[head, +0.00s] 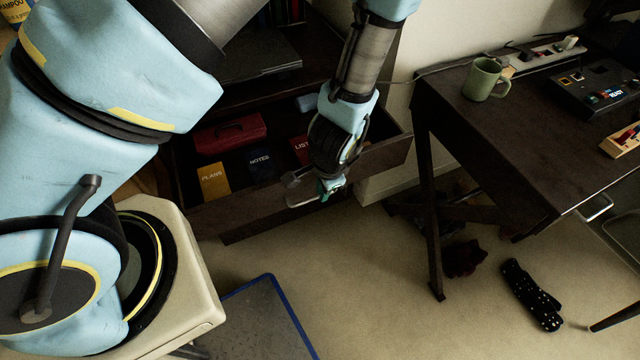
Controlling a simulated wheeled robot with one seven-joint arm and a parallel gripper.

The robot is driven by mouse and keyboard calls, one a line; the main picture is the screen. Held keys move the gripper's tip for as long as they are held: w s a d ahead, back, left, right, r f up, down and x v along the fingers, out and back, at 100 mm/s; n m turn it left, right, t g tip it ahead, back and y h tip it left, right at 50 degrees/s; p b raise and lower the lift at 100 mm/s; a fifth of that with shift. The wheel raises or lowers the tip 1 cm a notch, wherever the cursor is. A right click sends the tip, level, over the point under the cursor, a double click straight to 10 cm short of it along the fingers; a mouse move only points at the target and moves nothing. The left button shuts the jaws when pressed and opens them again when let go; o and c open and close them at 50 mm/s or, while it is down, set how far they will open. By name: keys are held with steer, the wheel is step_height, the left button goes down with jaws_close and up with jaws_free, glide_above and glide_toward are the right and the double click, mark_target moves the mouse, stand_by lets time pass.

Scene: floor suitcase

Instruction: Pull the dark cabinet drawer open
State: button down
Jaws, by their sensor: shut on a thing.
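The dark cabinet drawer (240,212) stands open below the cabinet top, and its inside shows from above. In it lie a red case (230,132), a yellow book marked PLANS (213,180), a dark book marked NOTES (260,165) and a red book marked LIST (301,149). My gripper (318,196) is at the drawer's front, shut on the metal drawer handle (300,202). My wrist hides part of the drawer's front and its right inside.
A dark desk (500,130) with a green mug (485,79) stands to the right. A dark dotted object (532,295) lies on the floor under it. A blue-edged mat (262,320) lies in front. Carpet between drawer and mat is clear.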

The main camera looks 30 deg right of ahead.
steer(key=shift+s, duration=0.15)
steer(key=c, duration=0.9)
jaws_free()
steer(key=r, duration=0.3)
steer(key=s+r, duration=0.1)
steer(key=r, duration=0.3)
steer(key=s+r, duration=0.1)
steer(key=r, duration=0.2)
steer(key=shift+a+r+b, duration=0.15)
steer(key=shift+r+b, duration=0.15)
steer(key=shift+r, duration=0.05)
steer(key=w+a+r+n+g, duration=0.1)
steer(key=w+a+r+n, duration=0.45)
steer(key=w, duration=0.25)
steer(key=w+a+r+n, duration=0.4)
steer(key=w+a+n, duration=0.1)
steer(key=w+a, duration=0.2)
steer(key=w+a+r+n, duration=0.1)
steer(key=a+r+n, duration=0.1)
steer(key=a, duration=0.3)
steer(key=w+a+r+n, duration=0.1)
steer(key=a+r+n, duration=0.1)
steer(key=a, duration=0.4)
steer(key=w+a+r+n, duration=0.1)
steer(key=a+r+n, duration=0.2)
steer(key=a, duration=0.3)
steer(key=shift+w+a+n, duration=0.1)
steer(key=shift+w+n, duration=0.25)
steer(key=shift+w, duration=0.05)
